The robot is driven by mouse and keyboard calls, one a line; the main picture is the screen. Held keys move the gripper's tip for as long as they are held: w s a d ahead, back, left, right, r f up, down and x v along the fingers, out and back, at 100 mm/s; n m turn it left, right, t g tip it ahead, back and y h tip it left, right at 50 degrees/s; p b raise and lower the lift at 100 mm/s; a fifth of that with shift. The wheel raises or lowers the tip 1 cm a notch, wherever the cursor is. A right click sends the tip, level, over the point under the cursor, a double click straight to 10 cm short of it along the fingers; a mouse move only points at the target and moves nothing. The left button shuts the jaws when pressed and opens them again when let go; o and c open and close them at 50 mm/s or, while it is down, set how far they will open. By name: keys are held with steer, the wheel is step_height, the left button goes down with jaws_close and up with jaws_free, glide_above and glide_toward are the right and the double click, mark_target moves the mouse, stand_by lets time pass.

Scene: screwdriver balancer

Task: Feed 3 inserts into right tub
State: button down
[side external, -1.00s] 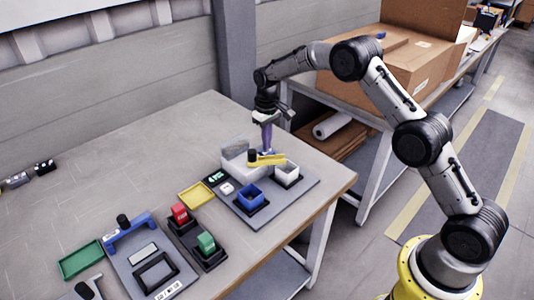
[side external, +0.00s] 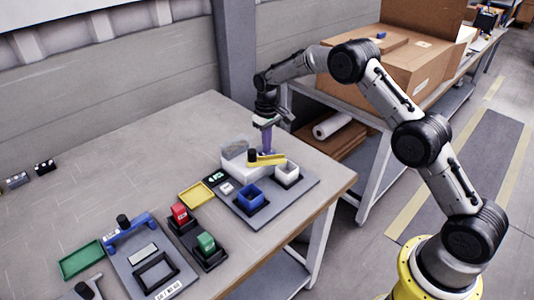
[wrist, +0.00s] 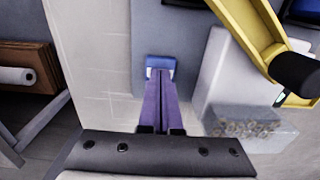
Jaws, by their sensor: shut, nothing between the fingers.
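My gripper (side external: 267,152) points down behind the yellow lever, near the far edge of the grey board. Its purple fingers are shut and empty, and they show in the wrist view (wrist: 160,75). A small blue piece (wrist: 160,62) shows at the fingertips; I cannot tell whether it lies below them or belongs to them. Single inserts cannot be told apart.
The yellow lever (side external: 268,161) with a black knob (side external: 252,155) crosses above the grey board (side external: 225,205).

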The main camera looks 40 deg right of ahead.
stand_by(0.3)
steer(key=shift+r, duration=3.5)
step_height(320, 180, up, 6)
steer(key=shift+f, duration=0.1)
steer(key=shift+f, duration=5.45)
